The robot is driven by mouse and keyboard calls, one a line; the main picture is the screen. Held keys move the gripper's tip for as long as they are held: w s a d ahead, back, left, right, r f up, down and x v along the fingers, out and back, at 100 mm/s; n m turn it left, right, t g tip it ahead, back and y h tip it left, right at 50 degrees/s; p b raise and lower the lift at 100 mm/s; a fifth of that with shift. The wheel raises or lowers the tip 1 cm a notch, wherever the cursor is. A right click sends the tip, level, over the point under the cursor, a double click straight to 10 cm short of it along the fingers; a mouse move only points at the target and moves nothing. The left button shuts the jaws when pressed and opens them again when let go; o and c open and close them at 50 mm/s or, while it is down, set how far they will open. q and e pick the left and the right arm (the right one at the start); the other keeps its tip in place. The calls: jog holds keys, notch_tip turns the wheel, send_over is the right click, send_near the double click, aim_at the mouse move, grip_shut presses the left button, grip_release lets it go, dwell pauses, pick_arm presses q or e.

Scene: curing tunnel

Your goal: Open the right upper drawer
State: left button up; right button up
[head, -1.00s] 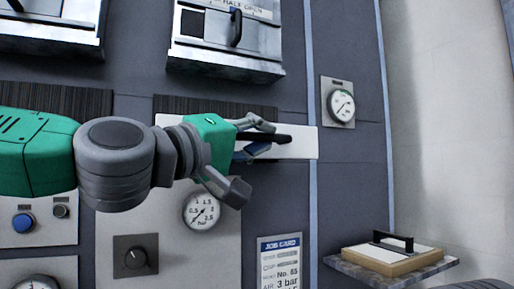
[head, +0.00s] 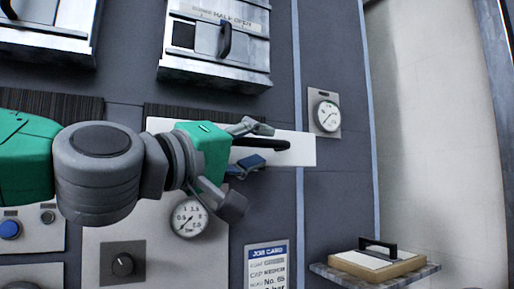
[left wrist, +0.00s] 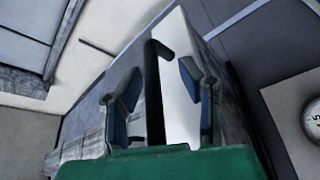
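The drawer's white front (head: 304,151) shows in the head view, below the right metal hatch. It carries a long black bar handle (head: 275,144). My left gripper (head: 250,145) is at this front with its fingers apart, one above and one below the handle. In the left wrist view the handle (left wrist: 154,95) stands between the two blue-padded fingertips (left wrist: 158,92), with visible gaps on both sides. The gripper and wrist hide the left part of the front. My right gripper is in neither view.
A round gauge (head: 327,116) is on the wall right of the drawer front. A shelf (head: 415,274) with a black-handled board (head: 377,262) juts out at lower right. A half-open metal hatch (head: 216,45) is above. A job card (head: 267,266) and knob panel (head: 122,265) are below.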

pick_arm(q)
jog(key=shift+s+a+r, duration=0.1)
jog(key=shift+s+a, duration=0.1)
jog(key=v, duration=1.1)
jog(key=shift+a+f, duration=0.25)
jog(key=shift+a, duration=0.05)
jog(key=shift+d, duration=0.25)
